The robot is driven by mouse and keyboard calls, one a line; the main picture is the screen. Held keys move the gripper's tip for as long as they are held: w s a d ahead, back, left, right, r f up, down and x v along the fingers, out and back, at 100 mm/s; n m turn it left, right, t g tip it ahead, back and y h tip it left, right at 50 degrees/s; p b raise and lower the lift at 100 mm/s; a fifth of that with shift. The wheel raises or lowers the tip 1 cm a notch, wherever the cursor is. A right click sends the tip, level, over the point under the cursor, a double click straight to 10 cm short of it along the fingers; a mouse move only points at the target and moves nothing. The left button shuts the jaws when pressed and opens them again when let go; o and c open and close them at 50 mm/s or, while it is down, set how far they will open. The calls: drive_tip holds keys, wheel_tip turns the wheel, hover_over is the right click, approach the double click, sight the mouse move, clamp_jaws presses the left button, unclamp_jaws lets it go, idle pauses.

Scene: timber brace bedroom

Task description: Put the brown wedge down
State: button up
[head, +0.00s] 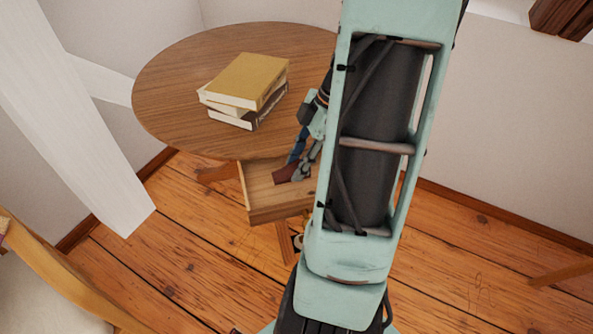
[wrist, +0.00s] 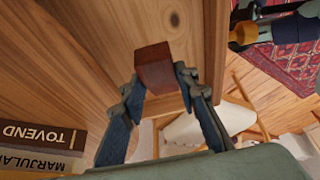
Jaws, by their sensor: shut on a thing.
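The brown wedge (head: 286,174) is a small reddish-brown block. It shows over the open drawer (head: 258,197) of the round wooden table (head: 180,75). My gripper (head: 299,172) is shut on the wedge, reaching down to it from the right, partly hidden by my arm. In the wrist view the wedge (wrist: 155,66) sits between the two fingertips (wrist: 158,82), its far end sticking out past them over bare wood. I cannot tell whether the wedge touches the drawer floor.
Several stacked books (head: 245,85) lie on the tabletop; their spines also show in the wrist view (wrist: 38,145). A white slanted beam (head: 75,110) stands at left, and a chair (head: 50,275) at lower left. A patterned red rug (wrist: 295,65) shows in the wrist view.

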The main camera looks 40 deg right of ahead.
drive_tip(key=shift+d+f, duration=0.25)
drive_tip(key=shift+f, duration=0.15)
drive_tip(key=shift+d+f+b, duration=0.1)
drive_tip(key=shift+f+b, duration=0.5)
drive_tip(key=shift+f, duration=0.95)
drive_tip(key=shift+f, duration=0.2)
drive_tip(key=o, duration=1.1)
drive_tip(key=shift+r, duration=0.1)
drive_tip(key=shift+o, duration=0.2)
drive_tip(key=shift+r, duration=0.15)
drive_tip(key=p+v, duration=0.3)
drive_tip(key=v, duration=0.9)
